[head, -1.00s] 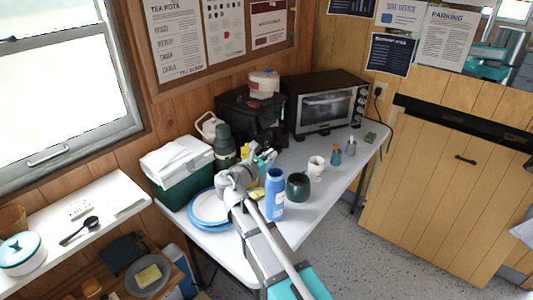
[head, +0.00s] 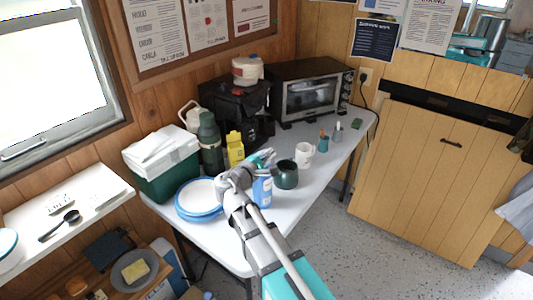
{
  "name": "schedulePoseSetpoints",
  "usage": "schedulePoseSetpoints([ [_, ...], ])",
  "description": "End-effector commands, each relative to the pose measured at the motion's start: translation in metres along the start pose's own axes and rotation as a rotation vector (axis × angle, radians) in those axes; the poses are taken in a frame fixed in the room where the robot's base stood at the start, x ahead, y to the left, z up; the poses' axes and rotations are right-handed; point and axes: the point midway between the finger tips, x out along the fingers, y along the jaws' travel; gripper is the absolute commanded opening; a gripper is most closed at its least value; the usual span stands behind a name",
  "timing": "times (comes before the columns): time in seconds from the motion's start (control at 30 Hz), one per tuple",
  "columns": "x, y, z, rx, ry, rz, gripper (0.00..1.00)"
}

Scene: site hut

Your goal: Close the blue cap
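The blue bottle (head: 262,190) stands upright on the white table, behind my arm in the head view. Its top and cap are hidden behind my wrist and fingers. My gripper (head: 264,158) has teal fingers and appears at the bottle's top, pointing away to the upper right. I cannot tell whether it touches the bottle or whether its fingers are apart.
A dark green mug (head: 287,175) stands close right of the bottle, a white mug (head: 304,155) behind it. Blue-rimmed plates (head: 186,212), a yellow bottle (head: 235,150) and a green flask (head: 210,145) are left. A toaster oven (head: 310,97) stands behind. The table's front right is clear.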

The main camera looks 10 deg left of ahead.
Motion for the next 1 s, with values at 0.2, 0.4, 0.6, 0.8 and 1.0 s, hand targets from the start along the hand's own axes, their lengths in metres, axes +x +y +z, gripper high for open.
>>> schedulePoseSetpoints([
  [0.2,0.0,-0.014,-0.002,0.181,0.001,0.0,0.0],
  [0.4,0.0,-0.019,-0.003,0.295,0.001,0.0,0.0],
  [0.6,0.0,-0.022,-0.004,0.352,0.001,0.0,0.0],
  [0.8,0.0,-0.022,-0.004,0.365,0.001,0.0,0.0],
  [1.0,0.0,-0.022,-0.003,0.364,0.001,0.0,0.0],
])
